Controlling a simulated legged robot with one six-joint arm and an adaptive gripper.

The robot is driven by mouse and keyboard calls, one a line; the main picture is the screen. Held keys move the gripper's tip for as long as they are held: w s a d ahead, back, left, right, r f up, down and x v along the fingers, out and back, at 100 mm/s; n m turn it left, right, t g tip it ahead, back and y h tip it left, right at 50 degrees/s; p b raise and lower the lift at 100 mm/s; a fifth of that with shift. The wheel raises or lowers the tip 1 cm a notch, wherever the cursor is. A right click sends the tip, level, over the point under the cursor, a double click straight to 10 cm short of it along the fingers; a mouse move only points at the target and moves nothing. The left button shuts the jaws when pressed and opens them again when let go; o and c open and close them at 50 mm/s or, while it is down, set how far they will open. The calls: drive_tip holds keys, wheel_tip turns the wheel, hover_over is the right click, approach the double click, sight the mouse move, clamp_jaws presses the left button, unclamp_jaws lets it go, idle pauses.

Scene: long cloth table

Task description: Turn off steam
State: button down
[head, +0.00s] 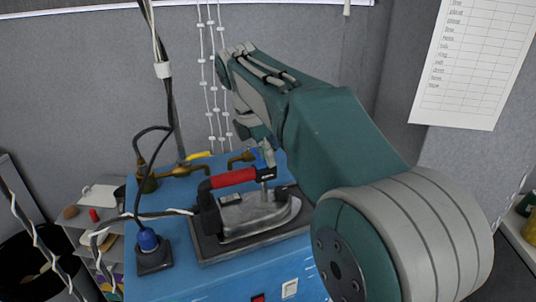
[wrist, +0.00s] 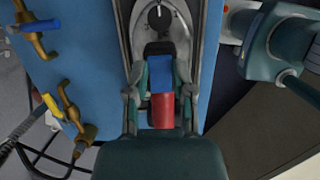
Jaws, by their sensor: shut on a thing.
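A grey steam iron (head: 262,217) with a red and black handle (head: 233,178) stands on its dark rest on the blue table. In the wrist view the iron's dial (wrist: 159,16) is at the top, and a blue part (wrist: 162,79) sits between the dial and the red grip (wrist: 162,110). My gripper (wrist: 161,80) has one finger on each side of the blue part and is shut on the handle there. In the head view my gripper (head: 267,158) reaches the handle's right end from above. Its far finger is partly hidden. Brass valves have a yellow lever (head: 199,155) and a blue lever (wrist: 40,26).
The iron's cord (head: 165,213) runs left to a blue-topped fitting (head: 148,240). Hoses and cables hang above the left side. A shelf (head: 100,205) and a dark bin (head: 30,255) stand left of the table. Grey partition walls close off the back.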

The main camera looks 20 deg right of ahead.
drive_tip(key=shift+f, duration=0.1)
drive_tip(key=shift+c, duration=2.4)
unclamp_jaws()
drive_tip(key=shift+a, duration=0.25)
drive_tip(key=shift+r, duration=0.3)
drive_tip(key=v, duration=1.1)
drive_tip(key=shift+a, duration=0.25)
drive_tip(key=shift+w+r, duration=0.15)
